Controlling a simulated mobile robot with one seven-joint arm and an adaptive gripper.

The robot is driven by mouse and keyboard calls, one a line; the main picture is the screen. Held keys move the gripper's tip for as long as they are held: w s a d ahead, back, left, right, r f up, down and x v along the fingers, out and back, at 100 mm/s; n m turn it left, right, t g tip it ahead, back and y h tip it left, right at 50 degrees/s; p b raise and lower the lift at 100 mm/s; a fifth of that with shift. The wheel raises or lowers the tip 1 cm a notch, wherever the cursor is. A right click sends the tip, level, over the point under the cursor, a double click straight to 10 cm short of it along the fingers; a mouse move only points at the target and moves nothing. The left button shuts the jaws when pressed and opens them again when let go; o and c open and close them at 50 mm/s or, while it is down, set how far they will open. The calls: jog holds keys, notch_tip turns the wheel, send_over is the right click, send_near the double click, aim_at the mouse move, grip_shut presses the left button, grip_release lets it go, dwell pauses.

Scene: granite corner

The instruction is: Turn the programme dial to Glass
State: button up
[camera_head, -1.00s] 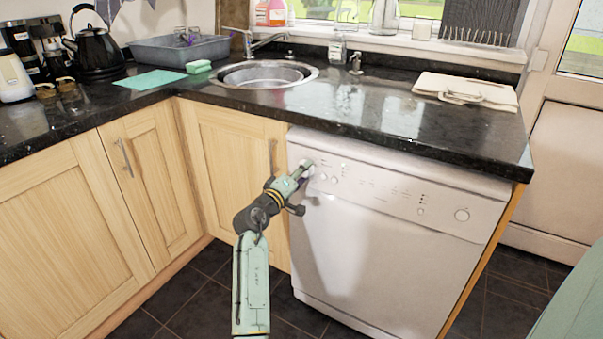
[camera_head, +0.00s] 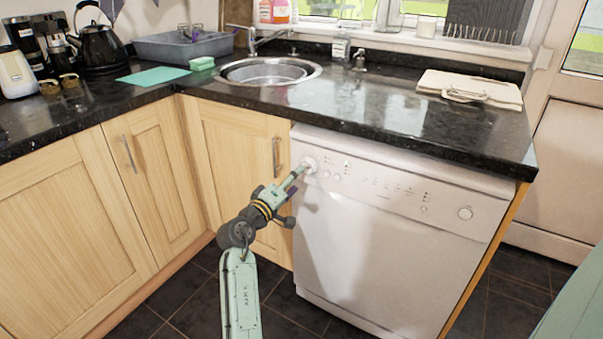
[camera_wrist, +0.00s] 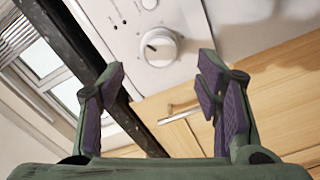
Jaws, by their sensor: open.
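The programme dial (camera_head: 309,165) is a round white knob at the left end of the white dishwasher's (camera_head: 385,245) control panel. In the wrist view the dial (camera_wrist: 160,48) lies beyond my fingertips, roughly centred between them, with a dark pointer mark toward the picture's left. The printing around it is too small to read, so I cannot tell which programme it marks. My gripper (camera_wrist: 162,68) is open, with its purple-padded fingers apart and nothing between them. In the head view my gripper (camera_head: 299,171) is close in front of the dial.
The black granite worktop (camera_head: 400,120) overhangs the panel. A wooden cupboard door with a metal handle (camera_head: 276,157) is just left. The floor in front is clear.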

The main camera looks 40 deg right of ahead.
jog(key=v, duration=0.5)
jog(key=shift+s+a, duration=0.15)
jog(key=shift+a, duration=0.2)
